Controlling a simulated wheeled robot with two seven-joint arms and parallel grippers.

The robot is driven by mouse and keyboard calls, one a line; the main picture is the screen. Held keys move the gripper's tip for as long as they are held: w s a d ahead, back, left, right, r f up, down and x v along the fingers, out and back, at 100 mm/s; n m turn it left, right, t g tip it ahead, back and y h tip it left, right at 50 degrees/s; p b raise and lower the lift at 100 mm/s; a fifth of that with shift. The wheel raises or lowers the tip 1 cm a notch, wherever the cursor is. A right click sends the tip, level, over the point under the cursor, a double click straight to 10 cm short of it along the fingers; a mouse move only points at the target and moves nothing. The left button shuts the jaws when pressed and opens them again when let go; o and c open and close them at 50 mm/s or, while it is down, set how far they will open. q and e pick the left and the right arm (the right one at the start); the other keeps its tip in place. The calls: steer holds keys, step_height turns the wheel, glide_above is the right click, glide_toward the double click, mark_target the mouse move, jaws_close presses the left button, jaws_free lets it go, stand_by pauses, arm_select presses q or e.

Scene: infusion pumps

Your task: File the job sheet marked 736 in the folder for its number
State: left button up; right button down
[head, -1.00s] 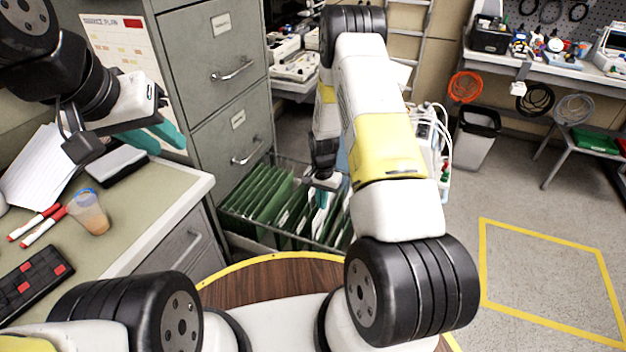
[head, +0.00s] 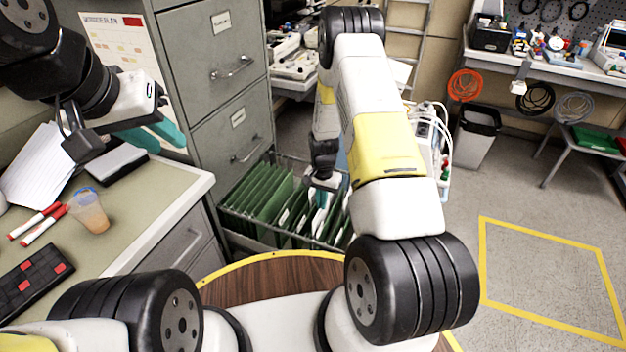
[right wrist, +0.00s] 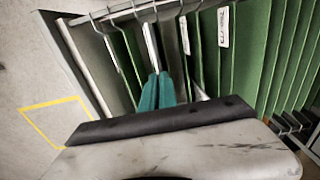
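My right gripper (head: 322,197) reaches down into the open file drawer among the green hanging folders (head: 262,190). In the right wrist view its teal fingertips (right wrist: 158,92) are close together between folders. They appear shut on the job sheet, which is mostly hidden; a small white piece of paper (right wrist: 201,92) shows just right of the fingers. White tabs, such as one folder tab (right wrist: 223,27), stand on the folders; I cannot read their numbers for certain. My left gripper (head: 158,136) is open and empty above the desk, its teal fingers apart.
The grey filing cabinet (head: 205,75) stands behind the drawer. The desk (head: 150,205) at left holds papers (head: 35,170), red-capped markers, a cup (head: 90,212) and a dark box with red parts. The drawer's metal rim (head: 270,232) surrounds the folders. Open floor lies at right.

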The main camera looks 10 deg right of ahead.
steer(key=c, duration=2.1)
jaws_free()
steer(key=o, duration=0.5)
steer(key=shift+r, duration=3.9)
